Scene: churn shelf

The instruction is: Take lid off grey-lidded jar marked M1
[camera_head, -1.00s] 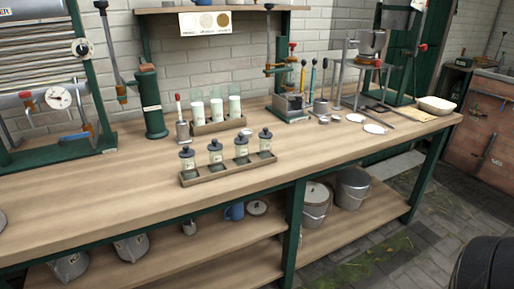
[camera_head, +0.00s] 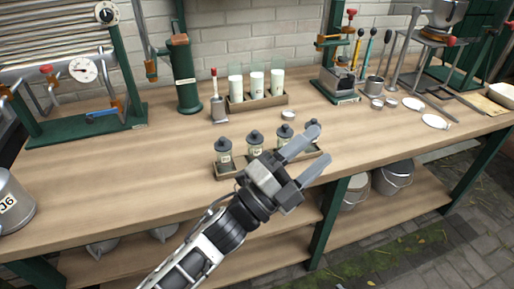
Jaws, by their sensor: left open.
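A row of small dark-grey-lidded jars stands in a low wooden tray (camera_head: 226,169) on the bench. The leftmost jar (camera_head: 224,152) and the second jar (camera_head: 255,143) show clearly, upright with lids on. The third jar (camera_head: 283,134) and the rightmost jar (camera_head: 313,128) are partly hidden behind my left gripper. The labels are too small to read, so I cannot tell which jar is M1. My left gripper (camera_head: 315,149) is open and empty. Its fingers point up and right, over the right part of the tray in the picture. My right gripper is not in view.
Tall glasses of pale liquid (camera_head: 257,85) stand in a rack behind the jars, with a red-topped tool (camera_head: 217,101) to its left. A green cylinder (camera_head: 184,75) stands further left. A metal can (camera_head: 12,205) is at the left edge. Bench left of the tray is clear.

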